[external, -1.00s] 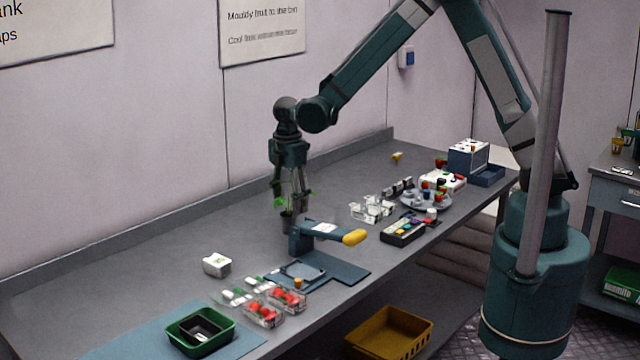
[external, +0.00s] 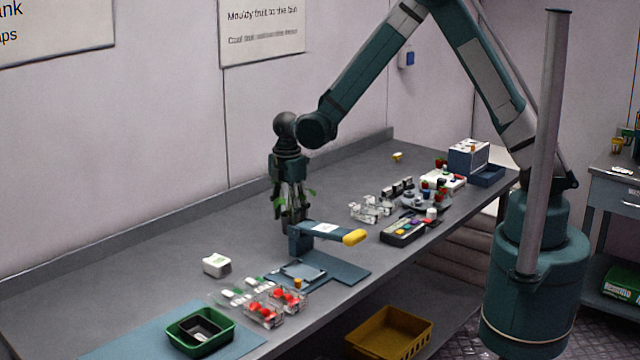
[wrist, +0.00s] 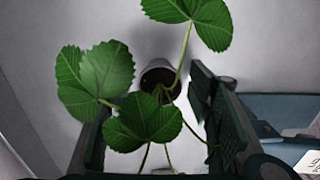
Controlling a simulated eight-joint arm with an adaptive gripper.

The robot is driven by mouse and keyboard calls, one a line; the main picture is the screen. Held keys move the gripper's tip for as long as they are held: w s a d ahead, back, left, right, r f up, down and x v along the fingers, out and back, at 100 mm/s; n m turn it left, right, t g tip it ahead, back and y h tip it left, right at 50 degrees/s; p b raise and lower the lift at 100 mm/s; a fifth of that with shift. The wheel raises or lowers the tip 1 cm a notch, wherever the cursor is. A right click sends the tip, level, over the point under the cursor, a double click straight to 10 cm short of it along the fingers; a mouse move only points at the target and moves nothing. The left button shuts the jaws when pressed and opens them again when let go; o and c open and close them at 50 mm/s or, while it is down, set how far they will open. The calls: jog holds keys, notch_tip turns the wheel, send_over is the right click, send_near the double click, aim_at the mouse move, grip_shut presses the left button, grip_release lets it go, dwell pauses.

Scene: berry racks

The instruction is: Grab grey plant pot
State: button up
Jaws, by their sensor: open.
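The grey plant pot (wrist: 157,72) shows in the wrist view as a dark-soiled rim below a plant with several broad, toothed green leaves (wrist: 145,118). The leaves hide part of the pot and of the left finger. My gripper (external: 292,222) is open and points straight down over the plant, behind the blue press-like device. In the wrist view its fingers stand either side of the stems, with the pot between or just beyond the tips. In the external view the fingers largely hide the pot, and contact cannot be told.
The blue device (external: 325,232) with a yellow handle end stands close in front of my gripper. A white box (external: 217,265), clear punnets (external: 262,315) and a green tray (external: 176,343) lie nearer the camera. The bench behind and left is clear.

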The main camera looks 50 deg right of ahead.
jog(key=shift+f, duration=0.25)
dwell(0.4)
jog(key=c, duration=1)
